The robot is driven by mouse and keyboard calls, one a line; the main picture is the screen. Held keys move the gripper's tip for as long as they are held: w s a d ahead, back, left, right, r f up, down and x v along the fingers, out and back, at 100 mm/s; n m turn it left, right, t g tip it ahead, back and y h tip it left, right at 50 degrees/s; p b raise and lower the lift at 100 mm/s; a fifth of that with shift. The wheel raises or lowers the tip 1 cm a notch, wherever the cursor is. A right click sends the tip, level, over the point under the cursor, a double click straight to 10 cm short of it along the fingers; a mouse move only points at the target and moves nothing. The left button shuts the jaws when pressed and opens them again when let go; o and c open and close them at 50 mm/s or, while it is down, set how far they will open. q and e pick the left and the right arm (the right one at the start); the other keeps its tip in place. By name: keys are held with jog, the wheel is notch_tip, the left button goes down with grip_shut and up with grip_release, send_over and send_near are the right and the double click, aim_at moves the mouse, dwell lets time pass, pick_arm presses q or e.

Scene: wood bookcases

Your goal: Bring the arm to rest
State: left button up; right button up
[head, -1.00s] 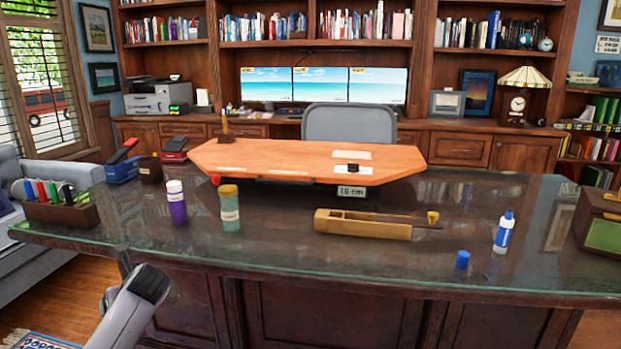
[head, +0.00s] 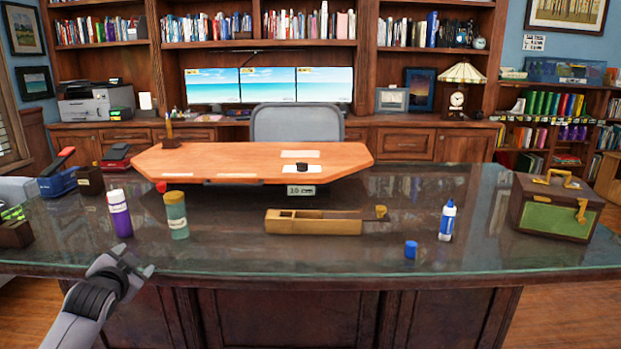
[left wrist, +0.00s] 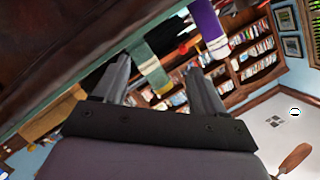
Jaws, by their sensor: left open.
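My left gripper (head: 138,262) is in front of the desk's near edge at the lower left of the head view. It is open and empty. In the left wrist view its two fingers (left wrist: 160,85) stand apart with nothing between them. A purple glue stick (head: 121,220) and a green jar (head: 177,222) stand upright on the glass-topped desk (head: 330,258) beyond the gripper, apart from it. Both also show tilted at the top of the left wrist view. My right gripper is not in view.
On the desk are a wooden box (head: 315,221), a blue cap (head: 410,249), a white-and-blue glue bottle (head: 447,220) and a green-fronted chest (head: 553,208). A raised orange wooden board (head: 250,160) stands behind. A stapler (head: 58,178) is at the left. Floor shows at the lower right.

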pick_arm(q)
jog(key=s+d+f+n+g+h, duration=0.1)
jog(key=s+d+f+n+h, duration=0.15)
jog(key=s+d+f, duration=0.7)
jog(key=s+d+f+n+g+h, duration=0.1)
jog(key=s+d+f+g+h, duration=0.15)
jog(key=s+d+f, duration=0.75)
jog(key=s+f+h, duration=0.1)
jog(key=s+f, duration=0.2)
jog(key=s, duration=1.3)
notch_tip(320, 180, up, 12)
jog(key=s+p, duration=0.1)
jog(key=p, duration=1.3)
jog(key=shift+s+a+f, duration=0.15)
jog(key=shift+s, duration=0.1)
jog(key=shift+n, duration=0.25)
